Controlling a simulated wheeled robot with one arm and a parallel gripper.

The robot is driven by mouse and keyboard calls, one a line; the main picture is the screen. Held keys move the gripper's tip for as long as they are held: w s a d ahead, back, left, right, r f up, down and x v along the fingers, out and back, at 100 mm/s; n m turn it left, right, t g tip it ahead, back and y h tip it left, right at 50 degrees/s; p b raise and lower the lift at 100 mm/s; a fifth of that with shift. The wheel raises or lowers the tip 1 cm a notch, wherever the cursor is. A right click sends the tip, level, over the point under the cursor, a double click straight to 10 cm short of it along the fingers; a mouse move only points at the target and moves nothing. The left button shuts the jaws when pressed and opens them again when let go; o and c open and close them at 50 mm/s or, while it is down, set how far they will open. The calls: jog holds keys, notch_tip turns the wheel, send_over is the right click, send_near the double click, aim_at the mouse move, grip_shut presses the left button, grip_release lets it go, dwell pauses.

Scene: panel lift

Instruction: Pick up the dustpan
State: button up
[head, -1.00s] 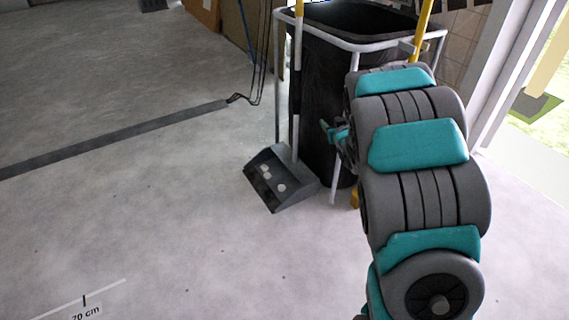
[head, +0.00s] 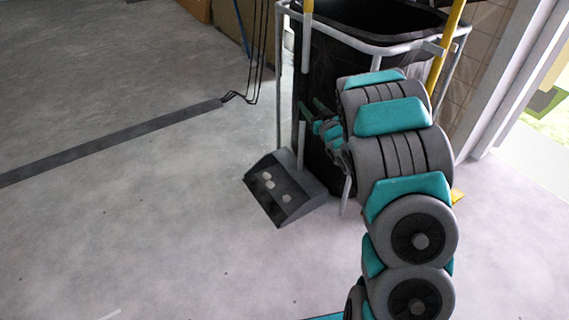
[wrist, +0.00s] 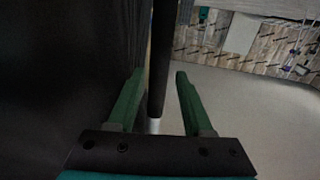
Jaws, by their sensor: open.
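The dustpan (head: 297,198) is a dark grey pan with a long upright handle, standing on the floor left of the black bin. A few pale bits lie in the pan. Its handle is white and black, and part of it is hidden near my gripper in the head view. My gripper (head: 311,107) is open at mid-height of the handle. In the wrist view my gripper (wrist: 160,75) has its green fingers on either side of the handle (wrist: 163,50), with no clear grip on it.
The black bin (head: 335,80) sits in a pale metal frame (head: 350,45) close behind the handle; its dark side fills the left of the wrist view. A yellow pole (head: 445,55) stands at the right. A dark floor strip (head: 110,142) runs left. Floor in front is open.

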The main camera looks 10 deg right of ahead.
aim_at(305, 100)
jog(key=shift+w+a, duration=0.25)
jog(key=shift+w, duration=0.9)
jog(key=shift+w+a+f, duration=0.1)
jog(key=shift+w, duration=0.6)
jog(key=w, duration=0.3)
jog(key=w+b, duration=0.1)
jog(key=shift+w+a, duration=0.2)
jog(key=shift+a, duration=0.2)
jog(key=shift+c, duration=0.3)
grip_shut()
